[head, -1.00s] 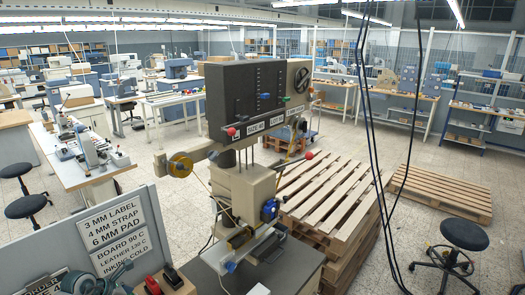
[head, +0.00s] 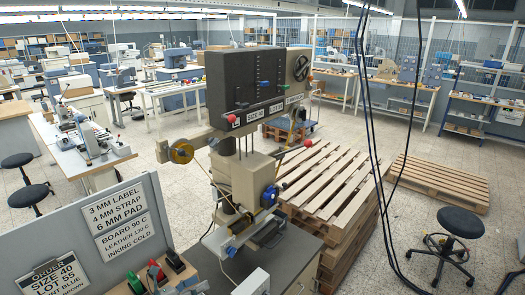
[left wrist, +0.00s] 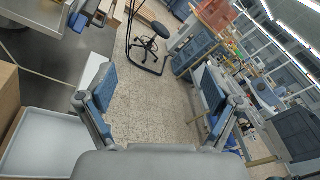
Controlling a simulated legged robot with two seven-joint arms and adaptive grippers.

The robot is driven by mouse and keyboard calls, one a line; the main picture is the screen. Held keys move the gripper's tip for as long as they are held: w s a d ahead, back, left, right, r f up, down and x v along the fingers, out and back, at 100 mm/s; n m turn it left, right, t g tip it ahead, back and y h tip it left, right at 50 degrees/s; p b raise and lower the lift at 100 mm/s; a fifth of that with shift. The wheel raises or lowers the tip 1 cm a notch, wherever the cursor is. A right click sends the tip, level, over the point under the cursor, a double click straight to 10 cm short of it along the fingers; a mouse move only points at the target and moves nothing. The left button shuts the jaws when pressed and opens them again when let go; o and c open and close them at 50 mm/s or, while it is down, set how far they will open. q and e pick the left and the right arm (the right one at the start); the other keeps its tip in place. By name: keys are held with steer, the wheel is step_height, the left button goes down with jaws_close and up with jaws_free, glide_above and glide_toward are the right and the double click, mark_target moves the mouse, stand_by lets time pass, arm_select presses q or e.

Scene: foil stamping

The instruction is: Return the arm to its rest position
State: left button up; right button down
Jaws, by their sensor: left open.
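My left gripper (left wrist: 165,95) is open in the left wrist view, with its blue-padded fingers wide apart and nothing between them. Beyond it is bare tiled floor. In the head view, a small grey-blue part at the bottom edge (head: 184,287) may be this gripper; its fingers are not clear there. The foil stamping machine (head: 262,85), with its dark control box and cream column, stands at the centre, apart from the gripper. My right gripper is not in view.
A grey panel (head: 75,250) with printed sheets stands at lower left. Small red, green and black items sit beside it. A white tray (left wrist: 38,145) lies left of the gripper. Wooden pallets (head: 335,185) and a black stool (head: 458,222) stand right; dark cables hang before them.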

arm_select(q)
steer(key=s+a+f+n+t+y, duration=0.25)
steer(key=n+y, duration=0.25)
steer(key=n, duration=0.5)
steer(key=s+a+f+n+t+y, duration=0.1)
steer(key=s+f+n+y, duration=0.3)
steer(key=n, duration=0.6)
steer(key=s+a+f+n+t+y, duration=0.15)
steer(key=f+n+y, duration=0.35)
steer(key=n, duration=0.5)
steer(key=s+d+f+n+g, duration=0.2)
steer(key=s+f+n+g, duration=0.3)
steer(key=s, duration=0.7)
steer(key=s+d+f+n+g, duration=0.2)
steer(key=s+f+g, duration=0.5)
steer(key=s, duration=0.5)
step_height(320, 180, down, 28)
steer(key=s+g+b, duration=0.2)
steer(key=s+a+f+b, duration=0.2)
steer(key=s+f, duration=1.6)
steer(key=f, duration=0.1)
steer(key=shift+a+g+h, duration=0.25)
steer(key=shift+g+h, duration=0.05)
steer(key=shift+g, duration=0.1)
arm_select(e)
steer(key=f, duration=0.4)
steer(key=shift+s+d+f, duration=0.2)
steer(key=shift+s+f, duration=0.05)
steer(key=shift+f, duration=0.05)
